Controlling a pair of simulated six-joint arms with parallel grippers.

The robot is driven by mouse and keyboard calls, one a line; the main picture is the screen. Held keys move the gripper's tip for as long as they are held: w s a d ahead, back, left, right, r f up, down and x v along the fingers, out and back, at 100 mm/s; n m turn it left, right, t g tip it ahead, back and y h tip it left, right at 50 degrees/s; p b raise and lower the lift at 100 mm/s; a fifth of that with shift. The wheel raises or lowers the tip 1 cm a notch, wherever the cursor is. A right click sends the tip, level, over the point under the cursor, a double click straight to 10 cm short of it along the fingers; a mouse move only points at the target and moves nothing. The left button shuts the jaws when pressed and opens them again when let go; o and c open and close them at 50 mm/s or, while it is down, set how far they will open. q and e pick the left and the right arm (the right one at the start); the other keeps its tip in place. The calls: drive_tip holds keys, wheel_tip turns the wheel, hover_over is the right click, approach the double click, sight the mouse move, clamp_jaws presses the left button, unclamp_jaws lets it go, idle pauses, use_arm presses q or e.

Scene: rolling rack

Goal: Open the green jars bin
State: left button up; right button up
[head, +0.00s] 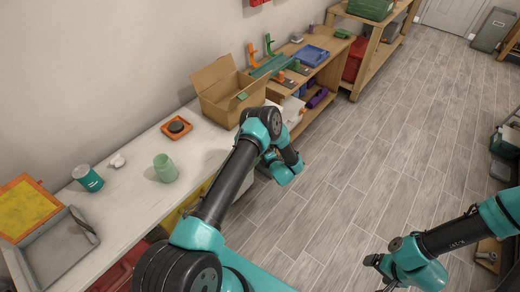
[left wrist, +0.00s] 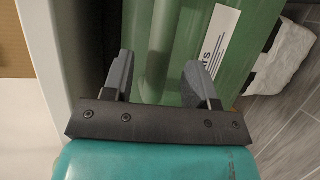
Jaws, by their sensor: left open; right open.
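The green jars bin (left wrist: 240,65) fills much of the left wrist view. A white label (left wrist: 208,45) on its face shows letters ending in "rs". My left gripper (left wrist: 158,62) is open, its two dark fingers on either side of a vertical green bar-like part of the bin. I cannot tell whether they touch it. In the head view my left arm bends down beyond the bench's front edge, and the bin cannot be made out there.
The white bench (head: 130,210) holds a green cup (head: 165,168), a teal can (head: 88,178), an orange tray (head: 176,128) and an open cardboard box (head: 228,90). A grey tray (head: 60,255) lies at the left. The tiled floor (head: 350,160) is clear between the arms.

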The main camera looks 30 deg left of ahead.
use_arm(q)
drive_tip(key=shift+x, duration=1.95)
drive_tip(key=shift+c, duration=0.3)
clamp_jaws()
